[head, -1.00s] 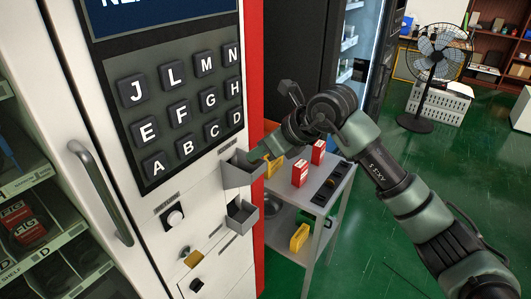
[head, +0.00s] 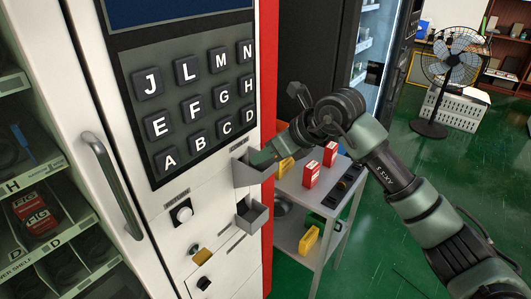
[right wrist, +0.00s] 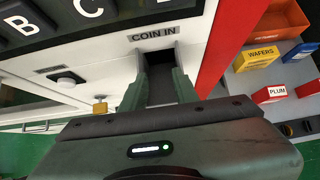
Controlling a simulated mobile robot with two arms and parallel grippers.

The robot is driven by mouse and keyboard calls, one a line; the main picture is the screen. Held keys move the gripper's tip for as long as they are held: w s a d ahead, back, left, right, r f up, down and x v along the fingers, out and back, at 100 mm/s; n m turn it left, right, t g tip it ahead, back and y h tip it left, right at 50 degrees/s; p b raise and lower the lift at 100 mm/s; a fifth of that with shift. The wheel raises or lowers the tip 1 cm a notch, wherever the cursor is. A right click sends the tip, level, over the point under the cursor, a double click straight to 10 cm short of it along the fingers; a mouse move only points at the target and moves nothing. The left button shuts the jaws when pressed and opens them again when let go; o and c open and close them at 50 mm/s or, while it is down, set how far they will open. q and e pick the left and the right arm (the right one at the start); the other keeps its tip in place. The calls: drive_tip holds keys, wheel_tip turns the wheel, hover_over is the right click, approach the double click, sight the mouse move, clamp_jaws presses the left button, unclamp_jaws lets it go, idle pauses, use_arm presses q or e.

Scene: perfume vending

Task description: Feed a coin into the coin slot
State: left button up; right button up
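The coin slot is a grey angled chute (head: 247,173) on the white machine front, under the letter keys. In the right wrist view the chute (right wrist: 161,55) sits below the COIN IN label (right wrist: 164,34). My right gripper (head: 262,156) is at the chute's opening. In the right wrist view its two green fingers (right wrist: 158,85) are apart, with the dark chute showing between them. No coin is visible in either view; the chute's inside is dark. My left gripper is not in view.
A second grey tray (head: 251,214) is below the chute. A door handle (head: 112,185) stands out at left. A metal cart (head: 310,200) with red and yellow boxes stands close on the right. A fan (head: 452,62) stands farther back on open green floor.

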drive_tip(key=shift+d+r, duration=0.1)
drive_tip(key=b+v, duration=0.2)
drive_tip(key=v, duration=0.5)
drive_tip(key=shift+s+d, duration=0.15)
drive_tip(key=shift+r, duration=0.1)
idle(0.4)
